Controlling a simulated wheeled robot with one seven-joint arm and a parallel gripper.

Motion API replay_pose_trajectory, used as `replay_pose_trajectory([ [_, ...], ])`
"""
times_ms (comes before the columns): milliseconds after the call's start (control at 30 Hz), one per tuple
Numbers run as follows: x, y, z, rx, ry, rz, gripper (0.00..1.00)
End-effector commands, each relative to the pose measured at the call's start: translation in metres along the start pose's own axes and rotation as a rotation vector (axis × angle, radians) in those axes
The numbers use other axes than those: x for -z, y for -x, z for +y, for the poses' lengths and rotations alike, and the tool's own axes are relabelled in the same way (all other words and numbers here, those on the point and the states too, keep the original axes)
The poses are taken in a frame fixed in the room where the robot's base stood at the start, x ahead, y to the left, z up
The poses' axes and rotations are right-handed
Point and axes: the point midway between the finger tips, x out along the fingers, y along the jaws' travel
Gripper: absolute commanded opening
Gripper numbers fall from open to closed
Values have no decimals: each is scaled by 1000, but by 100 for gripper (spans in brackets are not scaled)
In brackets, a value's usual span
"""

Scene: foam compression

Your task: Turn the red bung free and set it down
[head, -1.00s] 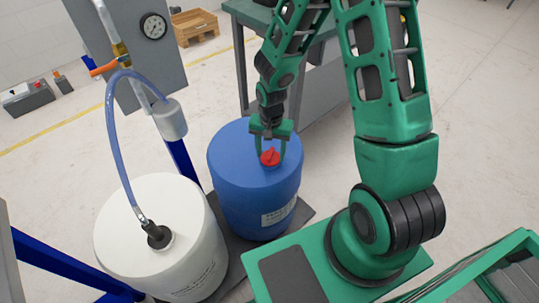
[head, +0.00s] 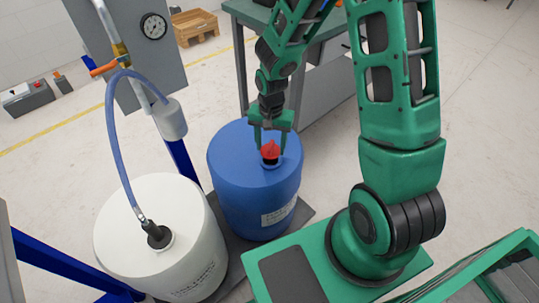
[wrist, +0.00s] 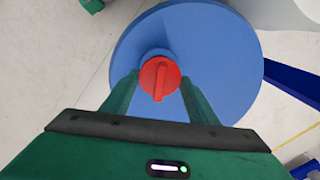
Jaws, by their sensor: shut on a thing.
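The red bung (head: 270,149) is between the two green fingers of my gripper (head: 271,144), which is shut on it. The bung is upright and a little above the dark, ringed opening (head: 270,163) in the top of the blue drum (head: 240,185). In the wrist view the bung (wrist: 159,79) sits between the fingertips with its raised grip bar facing me. It hides most of the opening there; a blue rim shows just behind it on the drum top (wrist: 210,45).
A white drum (head: 115,230) with a dark fitting (head: 158,236) and blue hose (head: 112,130) stands left of the blue drum. A grey panel with a gauge (head: 153,26) is behind. A green-topped bench (head: 245,14) stands behind the blue drum.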

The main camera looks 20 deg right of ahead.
Motion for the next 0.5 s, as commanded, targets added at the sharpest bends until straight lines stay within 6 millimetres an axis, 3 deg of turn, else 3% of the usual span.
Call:
replay_pose_trajectory([
  [267,1,0,-1,0,0,0,18],
  [500,16,0,-24,0,0,0,18],
])
